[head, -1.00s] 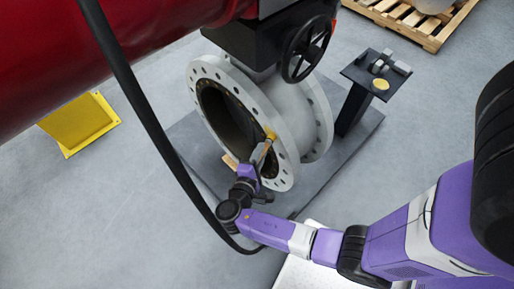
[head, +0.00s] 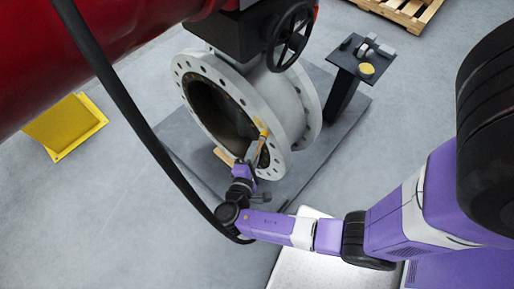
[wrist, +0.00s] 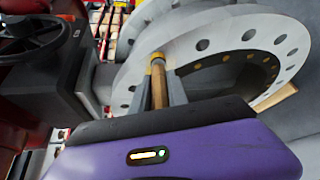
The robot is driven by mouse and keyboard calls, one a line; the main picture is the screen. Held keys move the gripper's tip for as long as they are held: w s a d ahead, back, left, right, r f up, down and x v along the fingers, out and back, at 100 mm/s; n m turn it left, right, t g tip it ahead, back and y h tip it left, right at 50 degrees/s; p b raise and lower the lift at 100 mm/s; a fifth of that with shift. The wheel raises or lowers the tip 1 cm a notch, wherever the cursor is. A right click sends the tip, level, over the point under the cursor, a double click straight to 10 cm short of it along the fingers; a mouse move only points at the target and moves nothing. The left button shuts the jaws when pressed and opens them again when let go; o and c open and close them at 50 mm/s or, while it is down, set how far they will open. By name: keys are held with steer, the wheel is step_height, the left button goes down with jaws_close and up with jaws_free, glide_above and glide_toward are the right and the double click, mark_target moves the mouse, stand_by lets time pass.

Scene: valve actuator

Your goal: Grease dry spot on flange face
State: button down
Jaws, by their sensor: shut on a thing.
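The valve's grey round flange face (head: 188,80) has bolt holes around its rim and a dark bore. My gripper (head: 252,154) is in front of its lower right part, shut on a brush-like tool (head: 262,130) with a yellow tip. In the wrist view my gripper (wrist: 161,92) has its two grey fingers on either side of the tool's wooden handle (wrist: 158,88). The tip appears at or close to the flange face (wrist: 215,42); I cannot tell whether it touches. Yellowish spots (wrist: 227,59) show around the inner ring. I cannot make out a dry spot.
A black handwheel (head: 292,37) and actuator box sit above the valve. A dark stand (head: 345,92) at the right holds a yellow disc (head: 366,70) and grey parts. A black hose (head: 115,90) hangs in front at left. A yellow bracket (head: 65,125) lies on the floor.

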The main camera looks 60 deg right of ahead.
steer(key=shift+w+a+b, duration=0.15)
steer(key=shift+w+a, duration=0.05)
steer(key=shift+a, duration=0.55)
steer(key=shift+w+a+b, duration=0.1)
steer(key=shift+w+a, duration=0.1)
steer(key=shift+a, duration=0.55)
steer(key=shift+w+a+b, duration=0.15)
steer(key=shift+w+a, duration=0.05)
steer(key=shift+a, duration=0.55)
steer(key=a, duration=0.1)
steer(key=w+a, duration=0.1)
steer(key=a, duration=0.1)
steer(key=shift+b, duration=0.35)
steer(key=w+d+f+b, duration=0.2)
steer(key=w+d+b, duration=0.2)
steer(key=w+b, duration=0.45)
steer(key=s+d, duration=0.3)
steer(key=d, duration=0.2)
steer(key=shift+d+f+b, duration=0.15)
steer(key=shift+d+b, duration=0.1)
steer(key=shift+b, duration=0.15)
